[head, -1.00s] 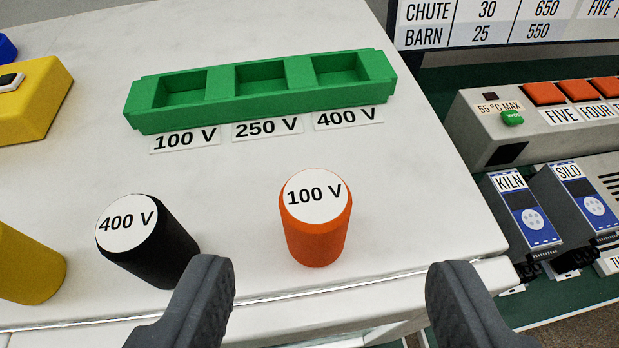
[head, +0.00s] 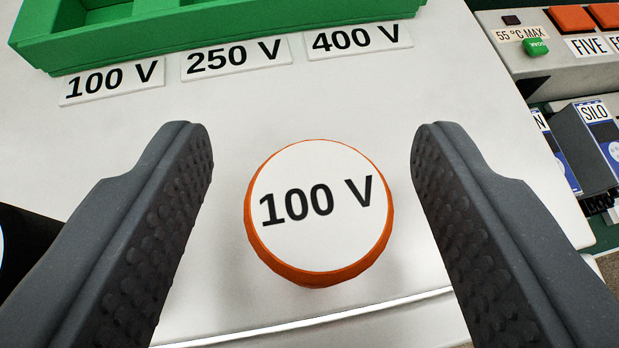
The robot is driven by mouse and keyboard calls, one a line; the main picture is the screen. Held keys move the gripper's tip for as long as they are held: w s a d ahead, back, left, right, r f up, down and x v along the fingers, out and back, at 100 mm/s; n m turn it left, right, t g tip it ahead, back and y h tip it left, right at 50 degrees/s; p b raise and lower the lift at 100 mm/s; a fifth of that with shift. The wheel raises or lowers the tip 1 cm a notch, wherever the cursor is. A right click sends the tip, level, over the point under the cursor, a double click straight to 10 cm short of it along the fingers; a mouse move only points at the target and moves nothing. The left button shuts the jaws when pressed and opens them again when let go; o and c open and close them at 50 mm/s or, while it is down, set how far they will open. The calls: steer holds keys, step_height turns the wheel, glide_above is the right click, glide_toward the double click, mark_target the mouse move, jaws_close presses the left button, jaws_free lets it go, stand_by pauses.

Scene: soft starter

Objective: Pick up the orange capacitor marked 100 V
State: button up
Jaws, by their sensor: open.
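The orange capacitor (head: 318,210) stands upright on the white table, its round white top marked 100 V facing me. My gripper (head: 312,150) is open, with one dark grey finger on each side of the capacitor. There is a visible gap between each finger and the capacitor, so neither seems to touch it. Most of the capacitor's side is hidden below its top.
A green tray (head: 160,35) lies beyond, with labels for 100 V, 250 V and 400 V in front. The black capacitor (head: 25,240) is partly visible behind the left finger. The table's front edge (head: 330,318) is close. A grey control panel (head: 520,60) stands at right.

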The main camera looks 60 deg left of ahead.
steer(key=shift+c, duration=0.3)
steer(key=c, duration=1)
